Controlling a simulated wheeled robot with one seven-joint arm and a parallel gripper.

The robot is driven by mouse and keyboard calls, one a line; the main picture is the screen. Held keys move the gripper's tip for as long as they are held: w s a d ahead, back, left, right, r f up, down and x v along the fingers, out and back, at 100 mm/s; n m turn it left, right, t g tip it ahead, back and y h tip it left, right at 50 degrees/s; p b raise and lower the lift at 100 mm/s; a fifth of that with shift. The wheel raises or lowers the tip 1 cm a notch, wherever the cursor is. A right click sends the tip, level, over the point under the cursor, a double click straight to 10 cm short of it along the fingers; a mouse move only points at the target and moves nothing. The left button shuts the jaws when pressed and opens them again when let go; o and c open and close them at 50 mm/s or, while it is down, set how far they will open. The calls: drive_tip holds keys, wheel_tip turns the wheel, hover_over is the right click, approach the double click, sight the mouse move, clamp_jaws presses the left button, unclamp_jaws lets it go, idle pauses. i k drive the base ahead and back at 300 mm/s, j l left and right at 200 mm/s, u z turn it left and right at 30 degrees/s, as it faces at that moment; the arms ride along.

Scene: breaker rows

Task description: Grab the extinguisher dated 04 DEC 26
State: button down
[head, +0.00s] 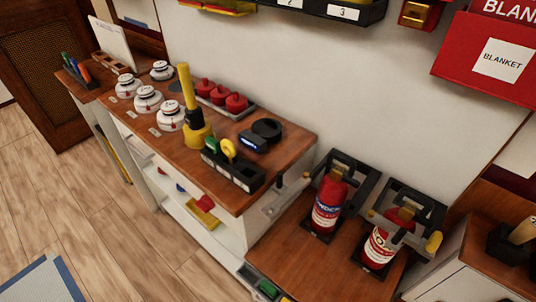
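Two small red extinguishers stand upright in black bracket frames on a low brown wooden surface at the lower right of the head view. The left extinguisher (329,207) has a white and dark blue label band. The right extinguisher (380,246) has a white label with red letters, and a bar with a yellow end crosses in front of its top. No date can be read on either one, so I cannot tell which is dated 04 DEC 26. My gripper is not in view.
A wooden-topped cabinet (285,152) left of the extinguishers carries white round units, a yellow-handled tool (190,105) and a black holder (232,170). A red blanket box (455,60) hangs above right. Another cabinet borders the right side.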

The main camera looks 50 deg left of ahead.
sight(333, 190)
drive_tip(key=j+u, duration=0.5)
drive_tip(key=i+j+u, duration=0.15)
drive_tip(key=j+u, duration=0.3)
drive_tip(key=l, duration=0.1)
